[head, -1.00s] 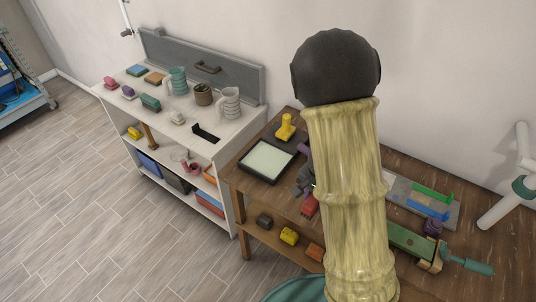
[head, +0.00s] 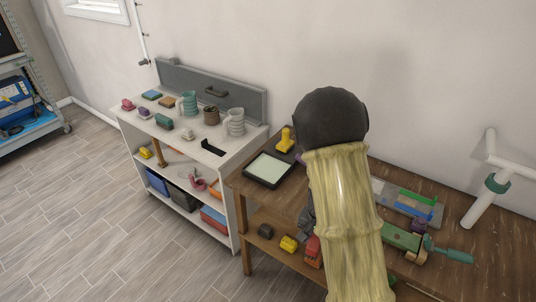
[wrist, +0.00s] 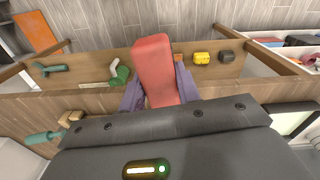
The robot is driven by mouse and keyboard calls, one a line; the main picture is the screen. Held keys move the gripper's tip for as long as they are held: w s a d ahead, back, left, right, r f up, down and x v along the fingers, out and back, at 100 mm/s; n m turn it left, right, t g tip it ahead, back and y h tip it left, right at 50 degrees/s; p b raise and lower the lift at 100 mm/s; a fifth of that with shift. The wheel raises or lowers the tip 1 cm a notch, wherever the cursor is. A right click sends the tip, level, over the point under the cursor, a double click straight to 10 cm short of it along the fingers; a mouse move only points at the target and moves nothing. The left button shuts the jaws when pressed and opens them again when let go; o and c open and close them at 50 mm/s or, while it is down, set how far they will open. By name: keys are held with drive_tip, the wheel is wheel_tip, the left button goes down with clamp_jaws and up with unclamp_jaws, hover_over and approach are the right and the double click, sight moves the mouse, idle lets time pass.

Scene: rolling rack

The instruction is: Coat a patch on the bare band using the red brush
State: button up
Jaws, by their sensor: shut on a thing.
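The red brush (wrist: 154,68) shows in the wrist view as a red block between the purple fingers of my gripper (wrist: 159,92). My gripper is shut on it. A grey board (head: 384,190) with a green and a blue strip lies on the table right of my arm. I cannot tell which part is the bare band.
A black-rimmed pad (head: 269,170) and a yellow stamp-like piece (head: 285,140) are at the table's left end. A green tool (head: 402,236) lies at the right. Blocks, one yellow (head: 289,243), sit on the lower shelf. A white rack (head: 181,142) with mugs stands left.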

drive_tip(key=w+f+n, duration=0.3)
drive_tip(key=f+n, duration=0.2)
drive_tip(key=f, duration=0.6)
drive_tip(key=shift+w+a+n, duration=0.15)
drive_tip(key=shift+w+n, duration=0.15)
drive_tip(key=shift+w, duration=0.1)
drive_tip(key=shift+f, duration=0.15)
